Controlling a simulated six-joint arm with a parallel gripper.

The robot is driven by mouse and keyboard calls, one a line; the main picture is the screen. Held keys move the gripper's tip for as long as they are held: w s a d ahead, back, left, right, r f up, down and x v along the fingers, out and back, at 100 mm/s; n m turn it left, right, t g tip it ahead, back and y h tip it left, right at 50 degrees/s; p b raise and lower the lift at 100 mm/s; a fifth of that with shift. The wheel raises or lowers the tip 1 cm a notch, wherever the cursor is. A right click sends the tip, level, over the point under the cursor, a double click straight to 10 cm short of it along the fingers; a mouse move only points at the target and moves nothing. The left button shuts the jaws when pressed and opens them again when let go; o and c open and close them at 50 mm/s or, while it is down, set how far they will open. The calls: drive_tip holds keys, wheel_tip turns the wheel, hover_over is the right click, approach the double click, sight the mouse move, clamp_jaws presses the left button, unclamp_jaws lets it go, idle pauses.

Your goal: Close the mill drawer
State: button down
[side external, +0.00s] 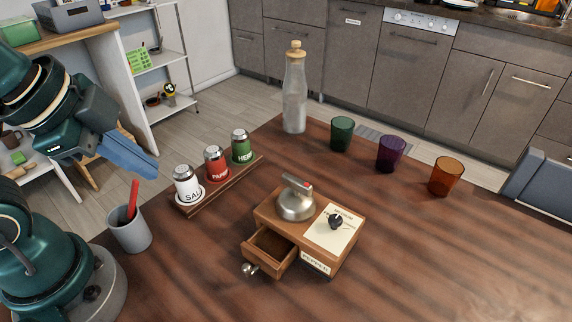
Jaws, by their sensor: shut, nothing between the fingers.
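The mill (296,207) is a wooden box with a rounded metal top and a crank with a red end, standing on the table. Its small drawer (270,247) is pulled out toward the lower left, and its inside shows empty. A round metal knob (249,269) is on the drawer's front. My gripper (143,167), with blue fingers, is shut and empty in the air at the left. It is up and to the left of the mill, apart from it.
A grey cup (130,230) with a red utensil stands left of the drawer. A rack (192,209) holds salt, paprika and herb shakers behind it. A glass bottle (294,95) and green, purple and orange cups (445,177) stand farther back. The table's right front is clear.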

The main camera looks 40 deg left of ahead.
drive_tip(key=s+d+f+m+g, duration=0.1)
drive_tip(key=s+d+f+m, duration=0.35)
drive_tip(key=m, duration=1.05)
drive_tip(key=s+d+r+m+g, duration=0.1)
drive_tip(key=s+d+m+g, duration=0.1)
drive_tip(key=d+m, duration=0.9)
drive_tip(key=w+a+f+m, duration=0.1)
drive_tip(key=f, duration=0.2)
drive_tip(key=w+f+m, duration=0.1)
drive_tip(key=f, duration=0.2)
drive_tip(key=a+f+m, duration=0.1)
drive_tip(key=f, duration=0.2)
drive_tip(key=shift+w+a+f+h, duration=0.1)
drive_tip(key=shift+w+a+h, duration=0.2)
drive_tip(key=shift+w+a, duration=0.1)
drive_tip(key=w, duration=0.3)
drive_tip(key=shift+d, duration=0.35)
drive_tip(key=shift+w+d, duration=0.1)
drive_tip(key=shift+w, duration=0.4)
